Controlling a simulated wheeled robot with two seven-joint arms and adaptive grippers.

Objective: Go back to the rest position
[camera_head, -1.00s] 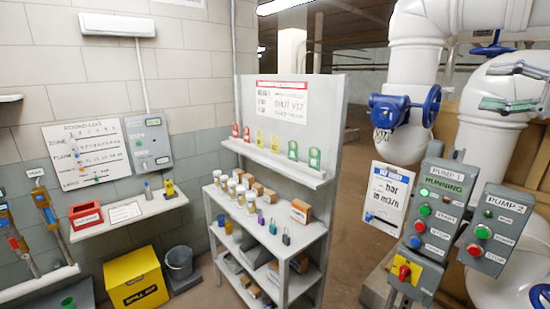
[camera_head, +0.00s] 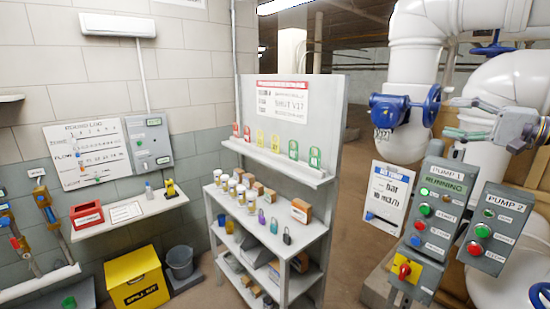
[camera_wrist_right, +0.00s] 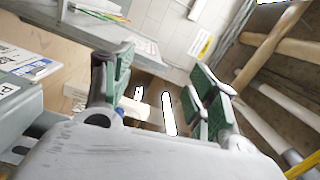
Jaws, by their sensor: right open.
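My right gripper (camera_head: 456,117) comes in from the right edge in the head view. Its two green-padded fingers are apart with nothing between them, in front of the white pipes (camera_head: 480,155) and above the pump panels. In the right wrist view the open fingers (camera_wrist_right: 165,72) frame an empty gap with floor and wall behind. My left gripper is not in the head view.
The PUMP 1 panel (camera_head: 440,200) and PUMP 2 panel (camera_head: 497,225) stand below the right gripper. A blue valve wheel (camera_head: 432,105) is to its left. A grey shelf (camera_head: 275,160) holds coloured tags, jars and padlocks. A yellow spill-kit box (camera_head: 137,280) stands on the floor.

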